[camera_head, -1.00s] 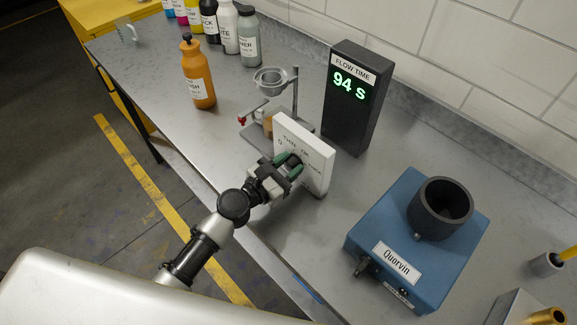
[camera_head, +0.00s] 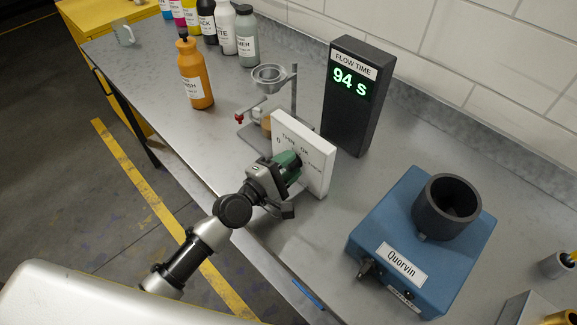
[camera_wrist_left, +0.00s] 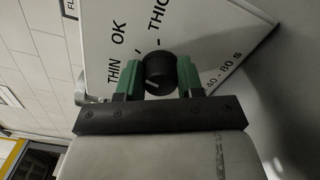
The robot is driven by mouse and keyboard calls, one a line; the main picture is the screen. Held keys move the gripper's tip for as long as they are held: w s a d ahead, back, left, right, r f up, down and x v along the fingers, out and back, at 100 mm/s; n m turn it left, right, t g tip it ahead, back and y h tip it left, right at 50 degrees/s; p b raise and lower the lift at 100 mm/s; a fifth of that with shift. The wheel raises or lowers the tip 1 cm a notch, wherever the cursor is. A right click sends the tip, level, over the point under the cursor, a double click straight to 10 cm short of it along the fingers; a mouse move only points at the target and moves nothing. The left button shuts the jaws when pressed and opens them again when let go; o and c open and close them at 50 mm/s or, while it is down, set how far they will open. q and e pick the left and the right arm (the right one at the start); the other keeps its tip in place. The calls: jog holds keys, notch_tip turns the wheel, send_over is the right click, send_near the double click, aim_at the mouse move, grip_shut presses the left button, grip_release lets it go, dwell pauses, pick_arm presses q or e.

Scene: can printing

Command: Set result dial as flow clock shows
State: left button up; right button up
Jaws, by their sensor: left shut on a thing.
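The flow clock (camera_head: 351,95) is a tall black box labelled FLOW TIME and reads 94 S in green digits. The result dial panel (camera_head: 318,165) is a white upright plate in front of it. In the left wrist view, the panel (camera_wrist_left: 205,40) shows THIN, OK, THICK and partly hidden text ending in 80 S. Its black round knob (camera_wrist_left: 160,74) has a light pointer line. My left gripper (camera_wrist_left: 160,85) is shut on the knob, with green fingers on both sides. In the head view, the left gripper (camera_head: 287,168) hides the knob. My right gripper is not in view.
A flow cup on a stand (camera_head: 270,78) is behind the panel. An orange bottle (camera_head: 195,75) stands to the left, with several other bottles at the back. A blue Quorvin machine (camera_head: 425,245) is at the right. Bare grey tabletop (camera_head: 240,150) lies left of the panel.

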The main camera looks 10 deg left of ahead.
pick_arm(q)
jog(key=m, duration=0.5)
jog(key=shift+f+m+b, duration=0.15)
jog(key=shift+m+b, duration=0.2)
jog(key=shift+m, duration=0.05)
jog(key=m, duration=0.5)
jog(key=shift+f, duration=0.1)
jog(key=shift+m, duration=0.3)
jog(key=o, duration=0.9)
jog(key=shift+o, duration=0.2)
jog(key=b+v, duration=0.2)
jog(key=v, duration=0.7)
jog(key=shift+s+a+f, duration=0.15)
jog(key=shift+s+a, duration=0.05)
jog(key=shift+s, duration=0.1)
jog(key=shift+s+a, duration=0.35)
jog(key=shift+s, duration=0.15)
